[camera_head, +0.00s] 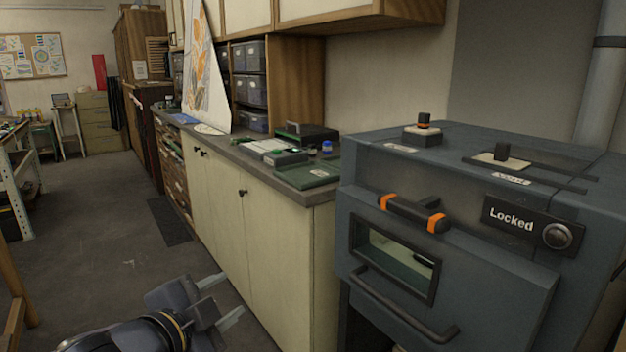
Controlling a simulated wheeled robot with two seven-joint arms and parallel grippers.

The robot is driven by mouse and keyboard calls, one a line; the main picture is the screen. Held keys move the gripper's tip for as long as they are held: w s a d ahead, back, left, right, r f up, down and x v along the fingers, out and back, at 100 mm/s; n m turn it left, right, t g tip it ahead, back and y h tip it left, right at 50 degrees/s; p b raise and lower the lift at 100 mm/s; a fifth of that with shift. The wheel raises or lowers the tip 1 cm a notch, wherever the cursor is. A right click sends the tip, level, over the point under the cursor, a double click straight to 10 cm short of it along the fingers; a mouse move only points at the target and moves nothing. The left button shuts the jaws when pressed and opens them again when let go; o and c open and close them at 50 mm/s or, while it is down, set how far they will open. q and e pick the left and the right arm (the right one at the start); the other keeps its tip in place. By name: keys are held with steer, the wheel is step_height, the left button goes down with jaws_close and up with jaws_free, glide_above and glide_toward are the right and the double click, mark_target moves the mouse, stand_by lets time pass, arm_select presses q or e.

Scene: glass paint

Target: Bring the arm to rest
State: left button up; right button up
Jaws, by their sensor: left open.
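My left gripper (222,300) shows at the bottom of the head view, with its arm coming in from the lower left. Its two pale fingers are apart with nothing between them. It is above the floor, in front of the cream cabinet, touching nothing that I can see. My right gripper is not in view.
A blue-grey kiln-like machine (450,285) with a "Locked" label (511,218), orange-banded handle (413,213) and shut door stands at the right. The cream cabinet (265,235) bears a green mat (305,175) and small tools. Open floor (95,240) lies at the left.

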arm_select(q)
steer(key=s+a+f+n+g+y, duration=0.2)
steer(key=s+a+f+n+y, duration=0.1)
steer(key=s+a+f+n, duration=0.3)
steer(key=s+a+f+n+g+h, duration=0.15)
steer(key=s+f+n+g, duration=0.45)
steer(key=s+f+n, duration=0.6)
step_height(320, 180, up, 15)
steer(key=m+p, duration=0.1)
steer(key=p, duration=1.2)
steer(key=shift+s+d+f+m, duration=0.15)
steer(key=shift+s+d+m, duration=0.2)
steer(key=shift+s+m, duration=0.05)
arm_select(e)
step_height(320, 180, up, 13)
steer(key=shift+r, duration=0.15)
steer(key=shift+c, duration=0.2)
